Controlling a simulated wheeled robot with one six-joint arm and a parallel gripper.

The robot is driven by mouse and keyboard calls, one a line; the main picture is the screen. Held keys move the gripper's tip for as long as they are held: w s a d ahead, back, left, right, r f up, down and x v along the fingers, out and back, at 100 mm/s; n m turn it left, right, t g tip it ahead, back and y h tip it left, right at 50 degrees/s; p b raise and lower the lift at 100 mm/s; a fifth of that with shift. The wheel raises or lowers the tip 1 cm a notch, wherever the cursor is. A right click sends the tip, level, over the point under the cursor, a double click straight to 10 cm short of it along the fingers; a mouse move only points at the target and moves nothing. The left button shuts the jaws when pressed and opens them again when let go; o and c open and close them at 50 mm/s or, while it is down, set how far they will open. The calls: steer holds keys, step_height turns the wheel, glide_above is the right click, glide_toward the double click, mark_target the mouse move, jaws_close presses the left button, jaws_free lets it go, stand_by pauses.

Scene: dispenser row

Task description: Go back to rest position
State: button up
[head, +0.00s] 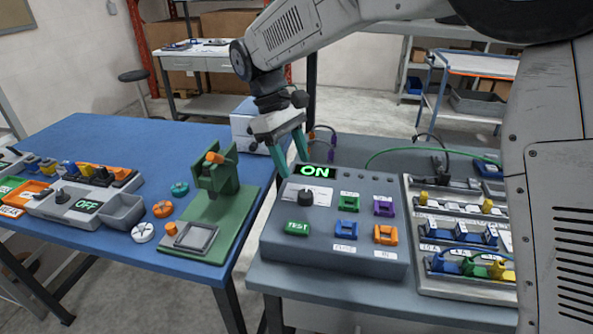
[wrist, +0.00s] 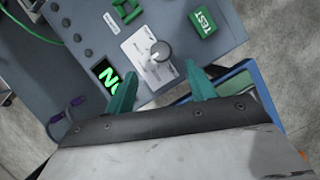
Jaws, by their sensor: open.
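My gripper (head: 291,152) hangs at the end of my arm above the rear left corner of a grey control box (head: 335,238). Its two teal fingers are apart, with nothing between them. The box has a lit green ON display (head: 318,171), a dark knob (head: 305,197) and a green TEST button (head: 298,228). In the wrist view, the gripper (wrist: 160,88) points toward the box, with the knob (wrist: 160,51) just beyond the fingertips. The fingers look apart from the knob. Part of the ON display is hidden behind the left finger in that view.
A blue table (head: 110,140) on the left bears a green press (head: 215,185), a device with an OFF display (head: 87,206) and small round parts. Right of the control box is a rack of coloured connectors (head: 460,235). A green cable (head: 420,148) runs behind. Shelves stand further back.

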steer(key=shift+r, duration=0.15)
steer(key=s+d+f, duration=0.1)
steer(key=s+d+f+m, duration=0.1)
steer(key=shift+s, duration=0.3)
steer(key=s+d+r+m+t+y, duration=0.1)
steer(key=s+d+m, duration=0.4)
steer(key=s+d, duration=0.7)
steer(key=s+d+r+m+t+y, duration=0.2)
steer(key=s+d+r+m, duration=0.2)
steer(key=s+d, duration=0.8)
steer(key=d+m, duration=0.1)
steer(key=d, duration=0.1)
steer(key=shift+s+d+t+y, duration=0.2)
steer(key=shift+d+t+y, duration=0.1)
steer(key=shift+d+t, duration=0.1)
